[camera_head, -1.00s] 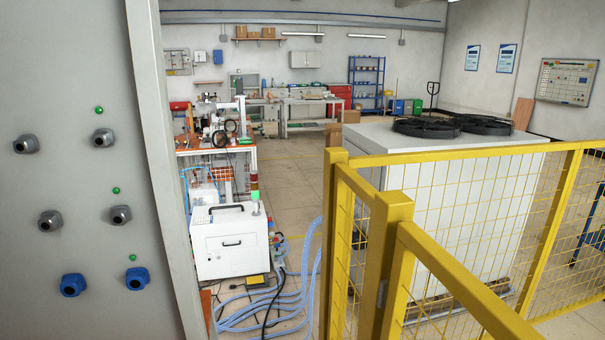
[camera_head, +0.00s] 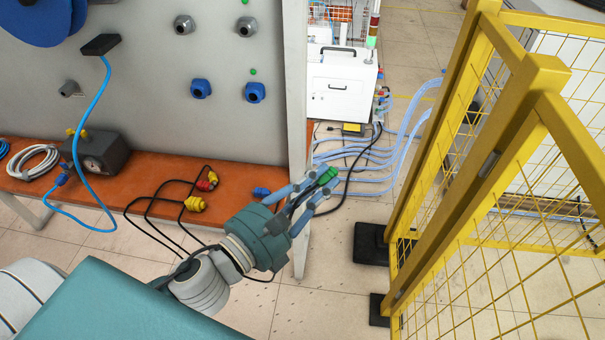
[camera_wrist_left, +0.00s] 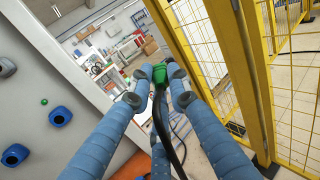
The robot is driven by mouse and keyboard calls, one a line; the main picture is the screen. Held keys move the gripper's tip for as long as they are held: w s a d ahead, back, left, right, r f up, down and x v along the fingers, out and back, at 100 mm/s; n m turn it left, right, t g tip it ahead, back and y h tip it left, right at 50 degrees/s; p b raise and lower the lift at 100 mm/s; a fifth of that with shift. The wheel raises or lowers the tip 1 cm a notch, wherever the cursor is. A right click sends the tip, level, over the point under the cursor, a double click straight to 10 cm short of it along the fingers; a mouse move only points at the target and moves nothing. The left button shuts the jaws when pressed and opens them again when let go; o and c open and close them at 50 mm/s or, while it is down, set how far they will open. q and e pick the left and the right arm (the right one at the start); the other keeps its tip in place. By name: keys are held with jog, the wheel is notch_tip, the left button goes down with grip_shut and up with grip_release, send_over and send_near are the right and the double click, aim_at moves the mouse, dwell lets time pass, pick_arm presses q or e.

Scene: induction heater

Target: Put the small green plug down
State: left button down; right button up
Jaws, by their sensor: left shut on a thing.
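The small green plug (camera_head: 327,176) is held at the fingertips of my left gripper (camera_head: 318,184). It also shows in the left wrist view (camera_wrist_left: 160,75), between the two blue-grey fingertips, with a black cable running back from it between the fingers. The gripper is shut on the plug and holds it in the air, just past the right end of the orange bench (camera_head: 150,182) in the head view. My right gripper is not in view.
On the bench lie a blue plug (camera_head: 261,192), yellow and red connectors (camera_head: 195,203) on black cables, a grey gauge box (camera_head: 97,155) and a coiled white cable (camera_head: 33,160). A grey panel (camera_head: 150,100) stands behind. A yellow fence (camera_head: 520,100) is at right.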

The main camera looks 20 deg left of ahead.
pick_arm(q)
jog(key=shift+d+r+m+g+h, duration=0.65)
jog(key=shift+d+m+g+h, duration=3.9)
jog(key=shift+d, duration=1.2)
notch_tip(320, 180, up, 10)
jog(key=w+d+n+t+y, duration=0.2)
jog(key=n+t+y, duration=0.8)
jog(key=n+y, duration=0.3)
jog(key=shift+y, duration=1.25)
jog(key=s+a+f, duration=0.1)
jog(key=a+f, duration=0.5)
jog(key=a, duration=0.3)
jog(key=s+a+f, duration=0.1)
jog(key=a+f, duration=0.5)
jog(key=a, duration=0.4)
